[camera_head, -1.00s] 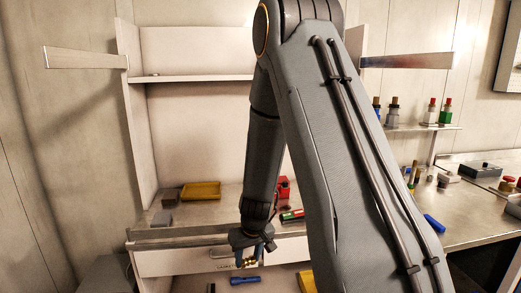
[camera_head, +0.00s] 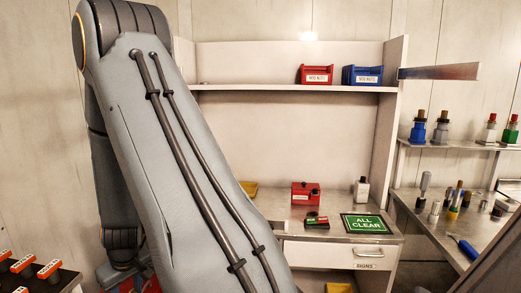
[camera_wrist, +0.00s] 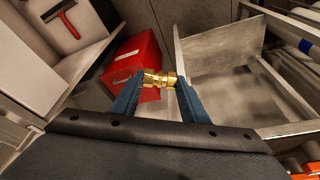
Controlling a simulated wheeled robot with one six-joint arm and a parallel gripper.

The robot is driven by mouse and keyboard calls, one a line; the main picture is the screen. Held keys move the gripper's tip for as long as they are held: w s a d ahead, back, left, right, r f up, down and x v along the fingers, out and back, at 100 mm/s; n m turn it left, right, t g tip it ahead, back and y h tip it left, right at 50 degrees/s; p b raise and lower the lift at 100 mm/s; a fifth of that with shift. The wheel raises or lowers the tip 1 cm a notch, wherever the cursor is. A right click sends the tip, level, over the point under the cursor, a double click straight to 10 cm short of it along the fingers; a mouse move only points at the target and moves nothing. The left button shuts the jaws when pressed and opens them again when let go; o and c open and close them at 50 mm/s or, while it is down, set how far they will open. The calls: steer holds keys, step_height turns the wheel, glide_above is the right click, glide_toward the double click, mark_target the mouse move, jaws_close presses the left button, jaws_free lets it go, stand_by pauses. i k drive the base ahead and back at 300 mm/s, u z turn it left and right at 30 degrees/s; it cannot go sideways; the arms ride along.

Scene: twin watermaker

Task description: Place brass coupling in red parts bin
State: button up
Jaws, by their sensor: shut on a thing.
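The brass coupling (camera_wrist: 158,79) is held crosswise between the two blue fingertips of my gripper (camera_wrist: 160,80) in the wrist view. The gripper is shut on it. A red bin-like container (camera_wrist: 139,62) with a white label lies behind and below the coupling in that view; the gripper overlaps it in the picture, and I cannot tell the height between them. In the head view my arm hides the gripper and the coupling. A red patch (camera_head: 148,285) shows low beside my arm there, mostly hidden; it may be the same container.
A light open box or drawer (camera_wrist: 215,52) stands right of the coupling in the wrist view. The head view shows a red bin (camera_head: 314,74) and a blue bin (camera_head: 362,75) on the shelf, a green sign (camera_head: 366,224) on the bench, and orange-topped blocks (camera_head: 22,263) at lower left.

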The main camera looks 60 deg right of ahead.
mark_target(315, 84)
steer(key=u, duration=0.2)
steer(key=k, duration=1.05)
steer(key=z, duration=1.25)
steer(key=i, duration=0.3)
steer(key=z, duration=0.15)
